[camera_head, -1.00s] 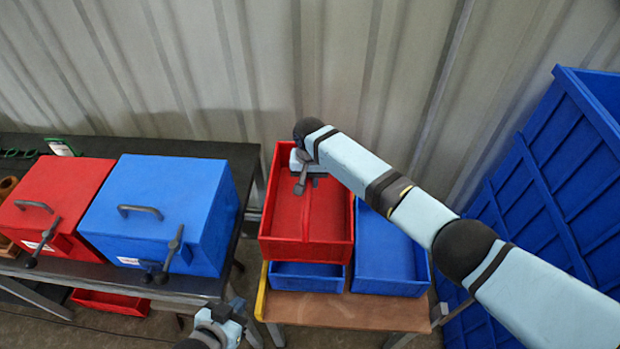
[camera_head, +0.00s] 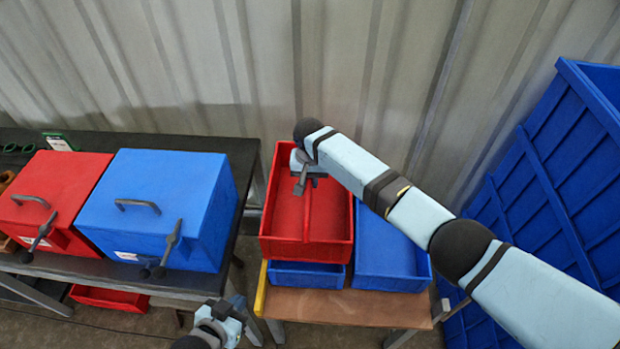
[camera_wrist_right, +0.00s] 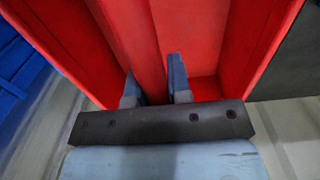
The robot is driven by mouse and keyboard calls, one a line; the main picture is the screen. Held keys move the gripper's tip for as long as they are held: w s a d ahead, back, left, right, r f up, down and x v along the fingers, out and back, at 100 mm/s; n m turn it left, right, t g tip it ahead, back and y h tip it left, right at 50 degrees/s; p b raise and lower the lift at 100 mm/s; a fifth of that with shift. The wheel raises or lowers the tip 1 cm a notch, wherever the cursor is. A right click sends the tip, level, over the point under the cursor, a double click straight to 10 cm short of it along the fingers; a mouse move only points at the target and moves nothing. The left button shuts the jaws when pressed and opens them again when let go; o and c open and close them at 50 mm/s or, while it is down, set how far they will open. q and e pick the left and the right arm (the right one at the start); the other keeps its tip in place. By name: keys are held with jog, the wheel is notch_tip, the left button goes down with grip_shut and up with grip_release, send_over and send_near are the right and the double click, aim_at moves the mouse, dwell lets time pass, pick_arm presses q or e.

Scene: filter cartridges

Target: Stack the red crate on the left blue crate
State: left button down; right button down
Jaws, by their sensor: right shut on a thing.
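The red crate (camera_head: 333,219) with a central divider is directly over the left blue crate (camera_head: 307,276), whose front wall shows beneath it. I cannot tell whether they touch or a small gap remains. My right gripper (camera_head: 304,187) is at the red crate's far part, shut on its divider. In the right wrist view, the fingers (camera_wrist_right: 154,92) flank the divider of the red crate (camera_wrist_right: 203,90). The right blue crate (camera_head: 393,268) stands beside them, partly hidden by my right arm. My left gripper (camera_head: 228,318) is low at the bottom edge, away from the crates; its jaw opening is unclear.
The crates stand on a small wooden table (camera_head: 345,309) with clear room at its front. A dark bench (camera_head: 245,160) at the left bears a blue box (camera_head: 155,205) and a red box (camera_head: 58,185) with handles. A large blue container (camera_head: 560,190) stands at the right.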

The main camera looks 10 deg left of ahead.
jog(key=shift+f+b, duration=2.55)
jog(key=shift+f, duration=1.35)
jog(key=c, duration=1)
grip_release()
notch_tip(320, 180, up, 14)
jog(key=shift+f+p, duration=0.1)
jog(key=shift+p, duration=0.4)
